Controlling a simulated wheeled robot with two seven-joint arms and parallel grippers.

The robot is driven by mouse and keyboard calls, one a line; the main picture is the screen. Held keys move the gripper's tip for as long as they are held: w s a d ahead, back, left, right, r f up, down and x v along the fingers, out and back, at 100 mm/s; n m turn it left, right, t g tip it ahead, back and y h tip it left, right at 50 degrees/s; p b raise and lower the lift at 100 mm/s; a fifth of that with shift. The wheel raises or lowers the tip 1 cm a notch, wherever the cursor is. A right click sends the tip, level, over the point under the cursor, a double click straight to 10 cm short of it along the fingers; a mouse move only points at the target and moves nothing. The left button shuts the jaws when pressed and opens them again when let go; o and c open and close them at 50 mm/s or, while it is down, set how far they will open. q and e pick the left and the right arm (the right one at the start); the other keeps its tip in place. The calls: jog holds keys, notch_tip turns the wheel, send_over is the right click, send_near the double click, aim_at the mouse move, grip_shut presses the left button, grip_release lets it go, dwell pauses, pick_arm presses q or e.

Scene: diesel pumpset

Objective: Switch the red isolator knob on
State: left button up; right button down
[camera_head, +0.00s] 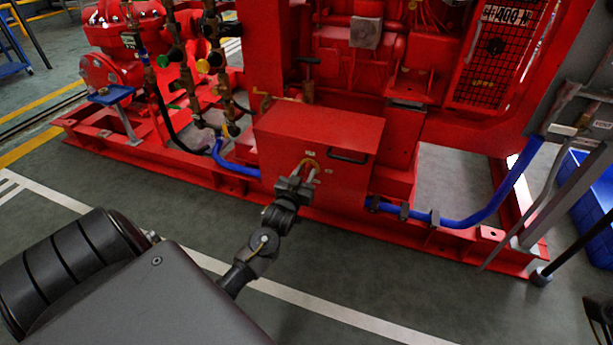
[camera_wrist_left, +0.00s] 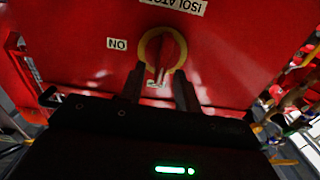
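The red isolator knob (camera_wrist_left: 163,48) sits on a yellow ring on the front of a red box (camera_head: 310,128). In the left wrist view its grip bar stands roughly upright in the picture. An upside-down ON label (camera_wrist_left: 117,44) is left of it, and another small label (camera_wrist_left: 156,84) below it is partly hidden. In the head view the yellow ring (camera_head: 312,163) shows behind my fingers. My left gripper (camera_head: 305,172) is at the box front, its fingers apart; in the wrist view (camera_wrist_left: 158,74) the fingertips are just below and either side of the knob. Contact cannot be told.
A black handle (camera_head: 348,157) is on the box beside the knob. Blue hoses (camera_head: 455,221) run along the red base frame (camera_head: 285,205). Grey floor in front is open. A blue crate (camera_head: 592,205) and a grey stand are at the right.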

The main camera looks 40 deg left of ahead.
pick_arm(q)
jog(key=shift+w+a, duration=0.25)
jog(key=shift+w, duration=0.45)
